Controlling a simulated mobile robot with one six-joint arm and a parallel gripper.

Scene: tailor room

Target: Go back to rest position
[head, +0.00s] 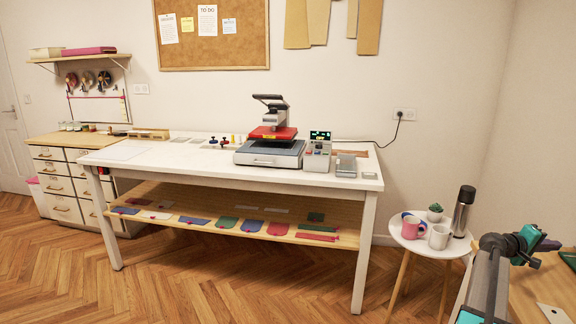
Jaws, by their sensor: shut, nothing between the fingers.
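Part of my own arm (490,280) shows at the lower right. It rises from the bottom edge to a dark joint with a teal part beside it. I cannot make out my gripper's fingers in this view. The arm stands in front of the wooden surface at the right, and its lower part is cut off by the picture's edge.
A small round table (408,242) with mugs (439,237), a plant (435,212) and a dark-topped flask (462,211) stands left of my arm. A long white worktable (140,155) carries a heat press (270,148). The wooden floor (220,285) in front is clear.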

